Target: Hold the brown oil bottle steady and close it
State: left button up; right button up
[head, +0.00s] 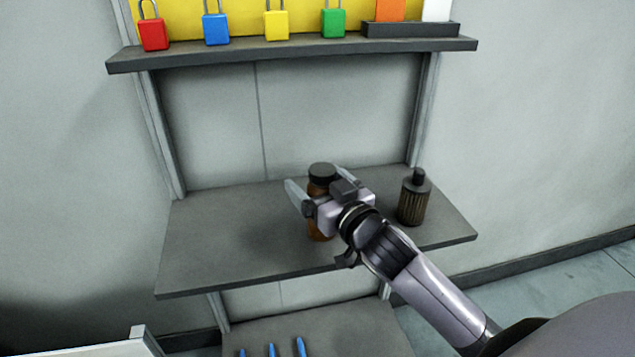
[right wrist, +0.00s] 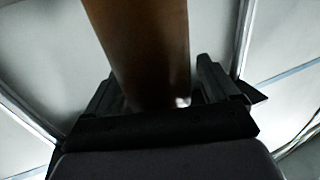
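The brown oil bottle (head: 318,228) stands upright on the grey middle shelf, partly hidden behind my right gripper. A black cap (head: 322,170) is on its top; I cannot tell how tightly it sits. My right gripper (head: 316,178) reaches in from the lower right, its fingers spread on either side of the bottle near the cap. In the right wrist view the brown bottle (right wrist: 150,45) rises between the two dark fingers (right wrist: 158,88), with a small gap at the right finger. My left gripper is in neither view.
A dark ribbed bottle (head: 414,200) stands right of the gripper on the middle shelf (head: 215,250). The shelf's left half is clear. Several coloured padlocks (head: 216,30) and a dark tray (head: 410,30) are on the upper shelf. Blue slim items (head: 271,350) show on the lower shelf.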

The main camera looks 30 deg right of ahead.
jog(key=shift+r, duration=0.25)
jog(key=shift+s+f, duration=0.15)
jog(key=shift+s, duration=0.15)
jog(key=s, duration=1.1)
jog(key=shift+s+d, duration=0.15)
jog(key=shift+d, duration=0.2)
